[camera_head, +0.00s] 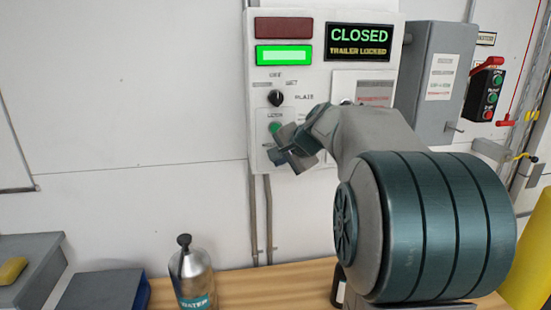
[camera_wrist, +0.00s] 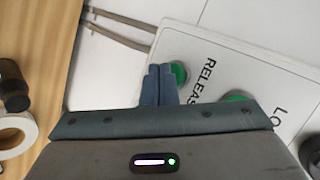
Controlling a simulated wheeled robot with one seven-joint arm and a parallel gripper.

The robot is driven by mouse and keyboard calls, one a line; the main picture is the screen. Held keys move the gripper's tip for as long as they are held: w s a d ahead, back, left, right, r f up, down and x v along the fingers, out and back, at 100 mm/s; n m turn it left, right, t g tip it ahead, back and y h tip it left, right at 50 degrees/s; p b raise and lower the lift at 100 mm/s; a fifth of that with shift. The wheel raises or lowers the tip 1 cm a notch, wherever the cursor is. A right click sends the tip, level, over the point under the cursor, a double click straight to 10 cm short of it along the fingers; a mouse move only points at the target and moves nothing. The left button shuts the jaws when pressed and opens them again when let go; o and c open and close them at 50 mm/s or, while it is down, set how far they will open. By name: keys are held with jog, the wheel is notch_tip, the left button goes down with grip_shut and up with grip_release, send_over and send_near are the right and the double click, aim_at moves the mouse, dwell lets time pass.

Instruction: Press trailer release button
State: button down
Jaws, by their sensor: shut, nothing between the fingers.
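The control panel (camera_head: 312,55) is a white box on the wall. Its display (camera_head: 359,42) reads "CLOSED" and "TRAILER LOCKED". In the wrist view, the green release button (camera_wrist: 179,74) sits beside the "RELEASE" lettering, just right of my fingertips and partly hidden by them. A second green button (camera_wrist: 235,98) is by lettering starting "LO"; it also shows in the head view (camera_head: 274,127). My gripper (camera_head: 279,158) is shut and empty at the panel's lower left; it shows in the wrist view too (camera_wrist: 160,69). I cannot tell whether it touches the release button.
The panel's green lamp (camera_head: 284,55) is lit and its red lamp (camera_head: 283,27) is dark. A black knob (camera_head: 276,98) is above the buttons. A bottle (camera_head: 193,277) stands on the wooden bench (camera_head: 255,286) below. A grey box (camera_head: 435,80) is right of the panel.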

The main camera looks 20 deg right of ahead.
jog(key=shift+w+d, duration=0.1)
jog(key=shift+w, duration=0.3)
dwell(0.5)
jog(key=shift+s, duration=0.15)
jog(key=shift+s+a+b, duration=0.2)
jog(key=shift+s+b, duration=0.15)
jog(key=shift+s, duration=0.3)
jog(key=s+b, duration=0.1)
jog(key=s, duration=0.1)
jog(key=s+a+b, duration=0.1)
jog(key=s, duration=0.2)
dwell(0.4)
dwell(0.3)
